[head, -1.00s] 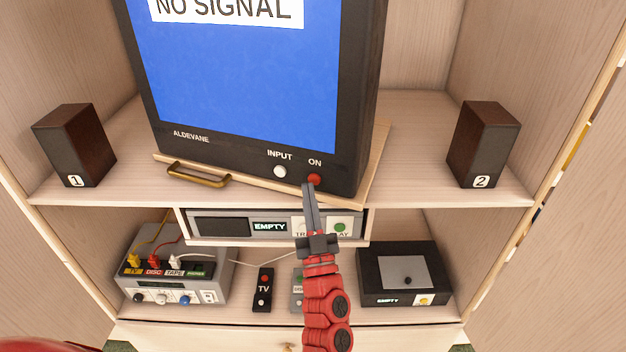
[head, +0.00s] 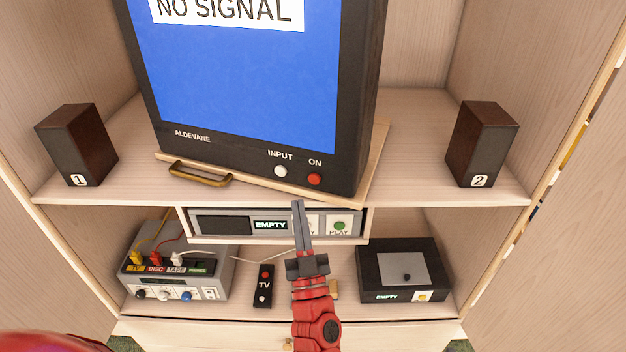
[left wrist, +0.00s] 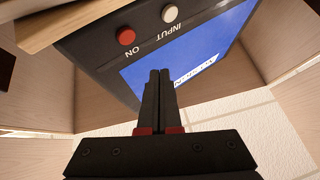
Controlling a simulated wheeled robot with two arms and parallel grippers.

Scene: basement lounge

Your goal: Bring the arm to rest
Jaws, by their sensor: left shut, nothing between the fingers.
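My left gripper (head: 298,204) is shut and empty, with its fingers pointing up in the head view. Its tips are in front of the middle shelf, below the red ON button (head: 315,179) and apart from it. In the left wrist view the shut fingers (left wrist: 160,75) show against the TV's blue screen (left wrist: 190,50). The TV (head: 250,90) reads NO SIGNAL. The white INPUT button (head: 280,171) is left of the red one; both also show in the left wrist view. My right gripper is not in view.
A player reading EMPTY (head: 225,225) sits under the TV shelf. Below are a switch box with plugs (head: 175,282), a TV remote (head: 264,286) and a black disc unit (head: 400,272). Speakers 1 (head: 78,145) and 2 (head: 482,145) flank the TV. Cabinet walls stand on both sides.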

